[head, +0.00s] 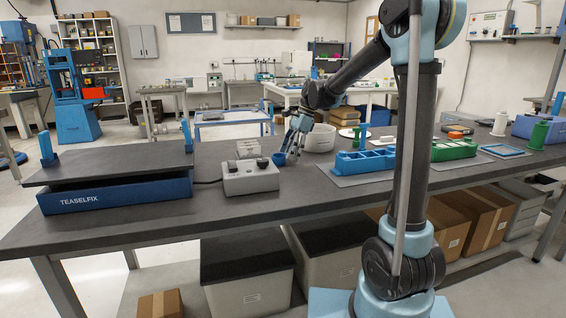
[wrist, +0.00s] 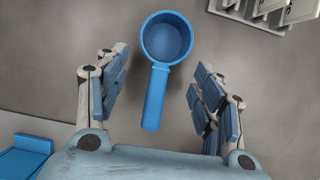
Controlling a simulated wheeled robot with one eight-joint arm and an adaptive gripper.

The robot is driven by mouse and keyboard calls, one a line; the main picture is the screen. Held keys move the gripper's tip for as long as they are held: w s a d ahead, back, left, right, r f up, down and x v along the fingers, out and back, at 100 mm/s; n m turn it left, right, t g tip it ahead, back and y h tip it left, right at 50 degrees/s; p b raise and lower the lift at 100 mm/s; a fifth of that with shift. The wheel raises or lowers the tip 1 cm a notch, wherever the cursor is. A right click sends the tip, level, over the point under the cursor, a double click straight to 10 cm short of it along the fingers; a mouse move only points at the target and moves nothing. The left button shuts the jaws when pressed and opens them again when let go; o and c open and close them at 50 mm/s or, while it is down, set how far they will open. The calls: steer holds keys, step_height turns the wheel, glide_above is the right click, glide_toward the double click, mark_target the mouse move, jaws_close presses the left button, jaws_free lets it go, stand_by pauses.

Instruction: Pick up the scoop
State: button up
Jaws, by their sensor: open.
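The scoop is a blue round cup with a straight handle. In the wrist view the scoop (wrist: 157,85) lies on the grey bench top, its handle pointing toward my gripper (wrist: 158,88). The open fingers stand on either side of the handle, apart from it, with the cup at the level of the fingertips or just past them. In the head view the scoop (head: 279,159) shows as a small blue cup beside my gripper (head: 293,155), partly hidden by the fingers.
A grey control box (head: 249,179) stands left of the scoop. A white round tub (head: 319,139) is behind my gripper. The TEASELFIX shaker (head: 115,194) fills the bench's left end.

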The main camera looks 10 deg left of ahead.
steer(key=shift+s+a+f, duration=0.1)
steer(key=shift+a+f, duration=0.1)
steer(key=shift+f, duration=0.35)
steer(key=c, duration=1.4)
step_height(320, 180, up, 10)
steer(key=shift+r, duration=0.1)
